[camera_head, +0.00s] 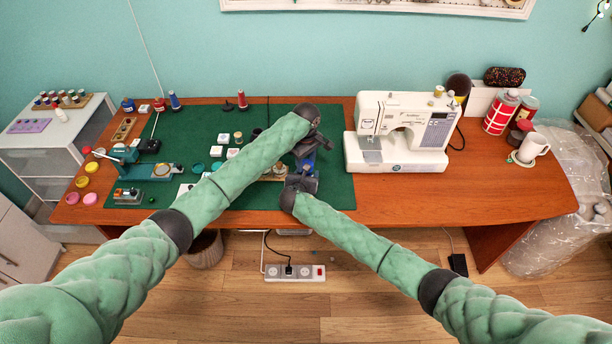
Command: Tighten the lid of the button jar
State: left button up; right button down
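A small blue object (308,161), which may be the button jar, stands near the right part of the green cutting mat (336,192). My grippers hide most of it, and I cannot make out its lid. My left gripper (319,141) is at its top, reaching in from behind and above. My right gripper (303,177) is low at its front side. Both are very close to it. Their fingers are too small and dark to tell whether they are open or shut, or whether they touch it.
A white sewing machine (402,133) stands just right of the mat. A teal hand tool (150,171), thread spools and small pots crowd the left. A white mug (532,148) and red cans (501,112) stand at the right. The table's front right is clear.

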pick_arm(q)
jog(key=m, duration=1.3)
jog(key=shift+m, duration=0.3)
jog(key=m, duration=0.5)
jog(key=o, duration=1.1)
